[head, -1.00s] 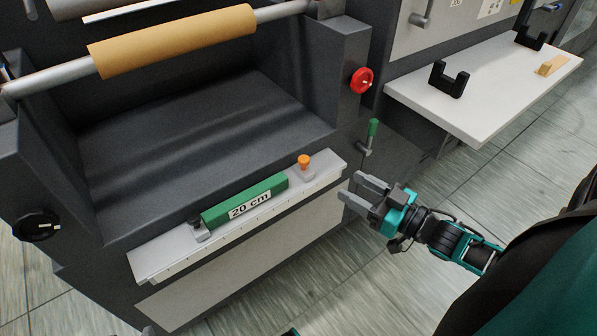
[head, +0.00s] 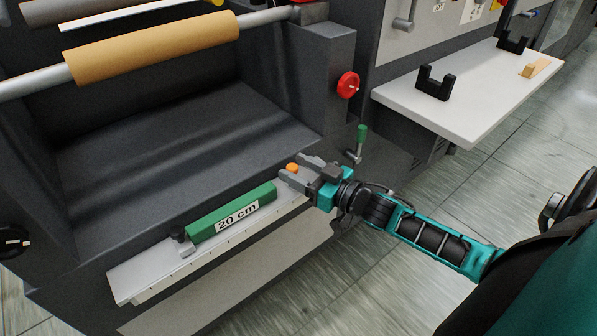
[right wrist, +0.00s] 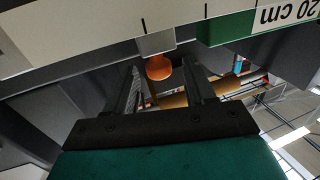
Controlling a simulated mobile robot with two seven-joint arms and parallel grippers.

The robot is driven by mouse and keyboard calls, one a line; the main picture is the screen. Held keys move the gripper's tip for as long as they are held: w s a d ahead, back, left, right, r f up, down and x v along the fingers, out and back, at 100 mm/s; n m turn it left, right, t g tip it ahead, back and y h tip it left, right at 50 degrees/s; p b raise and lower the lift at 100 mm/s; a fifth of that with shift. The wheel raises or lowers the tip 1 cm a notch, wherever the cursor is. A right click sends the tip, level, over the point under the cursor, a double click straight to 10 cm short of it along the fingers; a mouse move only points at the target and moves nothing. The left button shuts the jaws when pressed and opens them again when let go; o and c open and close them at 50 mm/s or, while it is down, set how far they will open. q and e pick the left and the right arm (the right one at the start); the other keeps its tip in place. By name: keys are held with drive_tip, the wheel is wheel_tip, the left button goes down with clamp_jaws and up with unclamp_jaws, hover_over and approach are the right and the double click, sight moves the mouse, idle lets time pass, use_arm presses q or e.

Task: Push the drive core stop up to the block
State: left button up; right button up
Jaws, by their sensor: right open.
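The stop with an orange knob (head: 292,168) sits on the pale ruled rail at the right end. The green block marked 20 cm (head: 230,215) lies on the rail to its left. In the right wrist view the orange knob (right wrist: 159,68) is in front of my open right gripper (right wrist: 163,78), roughly between the finger lines, and a gap shows between the stop's grey body (right wrist: 155,42) and the green block (right wrist: 228,28). In the head view my right gripper (head: 296,168) is at the knob and partly hides the stop; contact cannot be told. My left gripper is out of view.
A second stop with a dark knob (head: 179,234) is at the block's left end. The rail (head: 130,281) is fixed along the machine's front. A red handwheel (head: 348,85) and a green-handled lever (head: 361,140) are near my right arm. A white shelf (head: 455,100) stands right.

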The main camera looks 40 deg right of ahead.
drive_tip(key=shift+w, duration=0.1)
drive_tip(key=shift+c, duration=0.2)
clamp_jaws()
idle(0.5)
